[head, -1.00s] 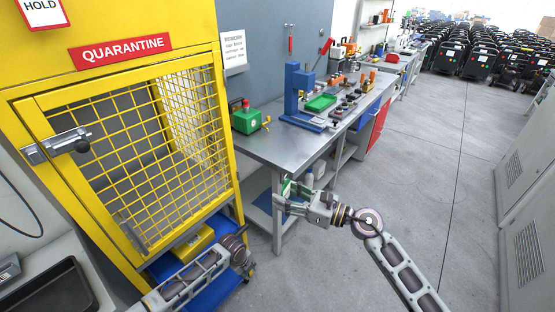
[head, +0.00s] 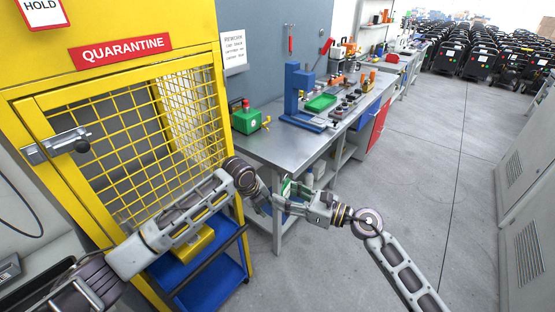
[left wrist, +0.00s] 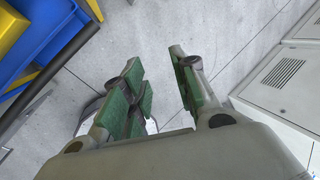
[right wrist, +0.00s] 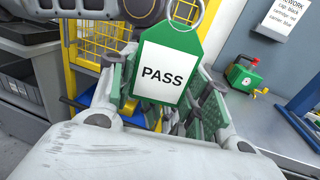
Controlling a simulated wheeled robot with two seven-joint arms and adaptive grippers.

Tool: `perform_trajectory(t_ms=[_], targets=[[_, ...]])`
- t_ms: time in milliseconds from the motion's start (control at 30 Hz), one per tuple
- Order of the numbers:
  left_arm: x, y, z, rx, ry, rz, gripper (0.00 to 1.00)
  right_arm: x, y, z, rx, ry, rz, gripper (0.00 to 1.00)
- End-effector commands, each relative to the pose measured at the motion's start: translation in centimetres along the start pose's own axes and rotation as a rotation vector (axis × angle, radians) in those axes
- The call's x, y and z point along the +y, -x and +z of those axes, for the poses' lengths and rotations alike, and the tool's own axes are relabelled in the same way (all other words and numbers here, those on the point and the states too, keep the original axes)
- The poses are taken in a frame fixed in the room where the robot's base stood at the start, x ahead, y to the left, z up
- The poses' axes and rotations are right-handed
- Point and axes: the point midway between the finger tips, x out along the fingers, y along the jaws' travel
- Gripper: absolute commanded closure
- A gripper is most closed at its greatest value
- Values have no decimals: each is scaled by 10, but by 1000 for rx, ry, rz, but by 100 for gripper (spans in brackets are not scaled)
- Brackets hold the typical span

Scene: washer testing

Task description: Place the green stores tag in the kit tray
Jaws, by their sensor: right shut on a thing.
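The green tag (right wrist: 190,40) with a white PASS label and a metal ring fills the middle of the right wrist view. My right gripper (head: 290,190) is shut on it above the floor, in front of the bench; there the tag is a small green patch. My left gripper (head: 266,203) is just left of the right one in the head view, partly hidden; I cannot tell whether they touch. In the left wrist view my left gripper (left wrist: 155,62) has its green-padded fingers apart, with no object clearly between them. I cannot tell which container is the kit tray.
A yellow quarantine cage (head: 130,145) stands at left, with a blue cart (head: 215,270) below it. The steel bench (head: 275,148) holds a green box (head: 246,120), a blue press (head: 297,90) and a green tray (head: 321,102). Grey cabinets (head: 525,200) stand at right. The floor between is clear.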

Motion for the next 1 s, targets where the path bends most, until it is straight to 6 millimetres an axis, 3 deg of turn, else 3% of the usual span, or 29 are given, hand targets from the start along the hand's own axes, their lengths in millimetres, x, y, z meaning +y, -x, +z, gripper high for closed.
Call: perform_trajectory(t_ms=[200, 500, 1000], targets=[[-34, 50, 2, -3, -85, -31, 71, 0, 0, 0, 0, 0, 0, 72], [-69, 115, -6, -6, -212, -56, 71, 0, 0, 0, 0, 0, 0, 72], [-105, 218, -38, -28, -477, -57, 71, 0, 0, 0, 0, 0, 0, 72]])
